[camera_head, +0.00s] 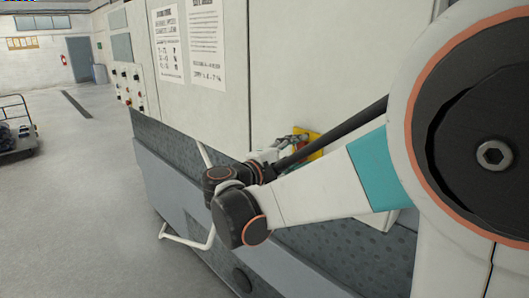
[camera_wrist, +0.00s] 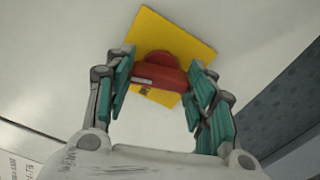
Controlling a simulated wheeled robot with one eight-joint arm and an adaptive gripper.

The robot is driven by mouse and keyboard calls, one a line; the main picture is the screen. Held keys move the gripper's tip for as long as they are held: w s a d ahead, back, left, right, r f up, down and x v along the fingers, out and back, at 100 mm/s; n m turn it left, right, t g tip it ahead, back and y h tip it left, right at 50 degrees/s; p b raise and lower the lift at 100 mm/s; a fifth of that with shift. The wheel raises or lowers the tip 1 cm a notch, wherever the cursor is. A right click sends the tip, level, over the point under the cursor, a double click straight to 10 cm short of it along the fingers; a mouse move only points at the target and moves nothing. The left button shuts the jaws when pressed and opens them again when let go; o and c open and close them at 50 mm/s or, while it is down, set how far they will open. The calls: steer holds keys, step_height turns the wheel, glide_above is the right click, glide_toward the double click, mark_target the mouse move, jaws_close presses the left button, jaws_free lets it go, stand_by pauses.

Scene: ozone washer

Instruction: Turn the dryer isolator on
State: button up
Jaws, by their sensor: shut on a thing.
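The dryer isolator is a red rotary handle (camera_wrist: 160,74) on a yellow square plate (camera_wrist: 185,35) fixed to the white machine panel. My gripper (camera_wrist: 162,66) has its teal-padded fingers on either side of the red handle and is shut on it. The plate looks tilted in the wrist view because of the camera's angle. In the head view, the yellow plate (camera_head: 314,154) shows behind my arm; my gripper (camera_head: 290,143) is at its left edge. The red handle is mostly hidden there.
The white machine cabinet (camera_head: 285,75) fills the right side, with printed notices (camera_head: 206,45) on it. A control panel with buttons (camera_head: 129,88) is further left. A white bent rail (camera_head: 190,243) sticks out below my wrist. A cart (camera_head: 15,130) stands far left; the floor between is clear.

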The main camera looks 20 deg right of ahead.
steer(key=shift+m, duration=1.6)
steer(key=o, duration=1.1)
steer(key=shift+c, duration=0.2)
